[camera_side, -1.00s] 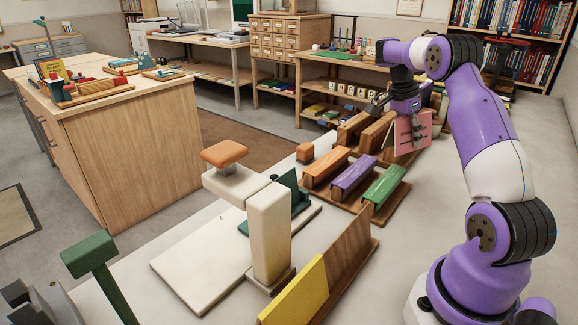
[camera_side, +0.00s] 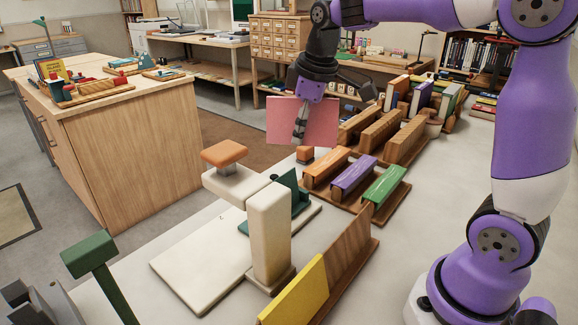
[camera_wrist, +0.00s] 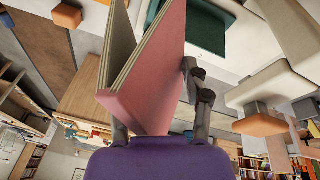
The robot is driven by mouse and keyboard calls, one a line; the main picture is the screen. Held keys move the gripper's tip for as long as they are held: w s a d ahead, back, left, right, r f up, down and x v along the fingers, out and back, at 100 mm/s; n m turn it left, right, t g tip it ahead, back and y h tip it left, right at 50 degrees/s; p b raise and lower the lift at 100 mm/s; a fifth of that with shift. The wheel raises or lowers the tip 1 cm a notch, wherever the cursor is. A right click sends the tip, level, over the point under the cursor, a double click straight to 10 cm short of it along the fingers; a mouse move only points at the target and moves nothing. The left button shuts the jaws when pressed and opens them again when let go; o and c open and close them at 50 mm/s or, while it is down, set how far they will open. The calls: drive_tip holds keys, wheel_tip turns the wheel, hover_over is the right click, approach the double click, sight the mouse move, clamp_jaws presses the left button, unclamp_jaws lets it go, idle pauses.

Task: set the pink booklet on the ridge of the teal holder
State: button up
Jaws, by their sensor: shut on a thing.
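My gripper (camera_side: 299,132) points down and is shut on the pink booklet (camera_side: 322,122), holding it up in the air. In the wrist view the pink booklet (camera_wrist: 155,75) hangs between the fingers, slightly spread in a V with page edges showing. The teal holder also shows in the wrist view (camera_wrist: 208,28), beyond the booklet.
A press with a pale post (camera_side: 268,235) and an orange-topped knob (camera_side: 224,153) stands right beside the holder. Wooden stands with orange, purple and green (camera_side: 384,187) ridges lie to the right. A yellow board (camera_side: 297,297) leans in front. Upright books (camera_side: 422,98) stand behind.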

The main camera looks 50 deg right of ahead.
drive_tip(key=a+f+n+y, duration=0.1)
drive_tip(key=n, duration=0.2)
drive_tip(key=w+a+f+n+y, duration=0.1)
drive_tip(key=f+n, duration=0.1)
drive_tip(key=n, duration=0.2)
drive_tip(key=w+a+f+n+g, duration=0.1)
drive_tip(key=a+n, duration=0.1)
drive_tip(key=n, duration=0.1)
drive_tip(key=shift+w+a+f+n+y, duration=0.1)
drive_tip(key=shift+w+f+n+y, duration=0.1)
drive_tip(key=shift+f+n+y, duration=0.15)
drive_tip(key=shift+a+f+n+y, duration=0.25)
drive_tip(key=shift+n, duration=0.7)
wheel_tip(320, 180, down, 8)
drive_tip(key=shift+a+f, duration=0.15)
drive_tip(key=shift+f, duration=0.55)
drive_tip(key=o, duration=1.1)
drive_tip(key=shift+o, duration=0.2)
